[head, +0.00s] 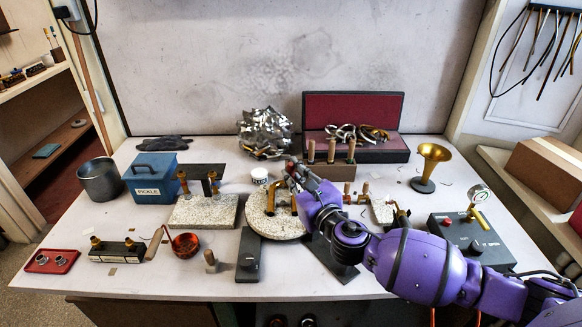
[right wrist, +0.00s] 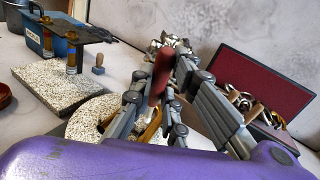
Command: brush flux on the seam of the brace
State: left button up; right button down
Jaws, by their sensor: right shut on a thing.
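My right gripper (head: 294,172) is above the round speckled soldering board (head: 261,219) in the middle of the table. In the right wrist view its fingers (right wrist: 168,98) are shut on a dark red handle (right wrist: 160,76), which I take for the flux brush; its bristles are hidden. Brass tubing (head: 281,200), likely the brace, lies on the round board below the gripper. It shows partly between the fingers in the right wrist view (right wrist: 151,128). I cannot make out the seam or whether the brush touches it. A small white jar (head: 260,175) stands behind the board. My left gripper is not in view.
A rectangular speckled board (head: 203,213) with brass parts is left of the round one. A blue pickle box (head: 150,181), copper bowl (head: 185,246) and dark block (head: 248,256) stand nearby. A red-lined case (head: 352,108) is behind; a control box (head: 470,242) is right.

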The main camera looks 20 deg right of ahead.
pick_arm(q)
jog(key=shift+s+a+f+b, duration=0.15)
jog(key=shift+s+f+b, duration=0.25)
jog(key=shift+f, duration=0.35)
pick_arm(e)
jog(key=shift+f, duration=1.1)
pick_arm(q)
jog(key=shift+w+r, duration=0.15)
